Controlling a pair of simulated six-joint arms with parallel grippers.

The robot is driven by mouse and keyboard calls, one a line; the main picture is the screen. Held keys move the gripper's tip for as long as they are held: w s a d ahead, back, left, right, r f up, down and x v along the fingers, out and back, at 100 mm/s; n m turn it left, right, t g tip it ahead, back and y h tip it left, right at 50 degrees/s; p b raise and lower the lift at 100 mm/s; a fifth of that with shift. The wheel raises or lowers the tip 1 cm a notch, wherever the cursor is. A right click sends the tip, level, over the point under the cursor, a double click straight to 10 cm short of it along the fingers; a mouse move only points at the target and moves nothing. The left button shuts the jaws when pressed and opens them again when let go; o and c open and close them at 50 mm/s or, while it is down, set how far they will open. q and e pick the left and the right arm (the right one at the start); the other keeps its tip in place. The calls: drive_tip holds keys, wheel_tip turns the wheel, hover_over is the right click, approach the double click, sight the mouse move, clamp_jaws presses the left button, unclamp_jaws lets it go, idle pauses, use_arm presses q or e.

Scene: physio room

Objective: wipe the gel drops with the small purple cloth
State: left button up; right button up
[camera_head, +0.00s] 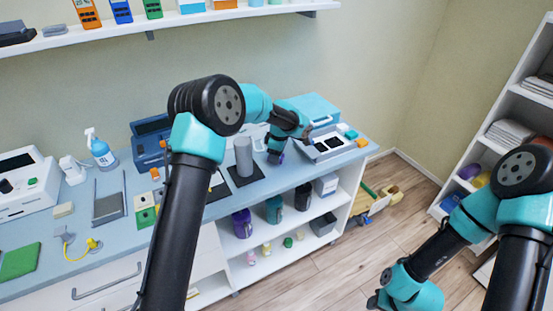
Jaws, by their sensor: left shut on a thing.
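My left arm reaches over the blue-grey counter (225,205) to its right part. My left gripper (276,158) points down there, close to the counter top, and is shut on a small purple thing (282,157), which looks like the purple cloth. Only a little of it shows; the gripper hides the rest. I cannot tell whether it touches the counter. I cannot make out any gel drops. My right gripper (376,301) hangs low over the floor at the bottom edge, away from the counter; its fingers are too dark and cut off to read.
A grey cylinder (243,157) stands on a dark pad left of the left gripper. A white tray with dark slots (324,146) and a teal box (312,108) are right of it. A blue spray bottle (101,150) stands farther left. Shelves with bottles are below the counter.

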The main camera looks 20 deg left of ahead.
use_arm(q)
drive_tip(key=shift+r, duration=2.8)
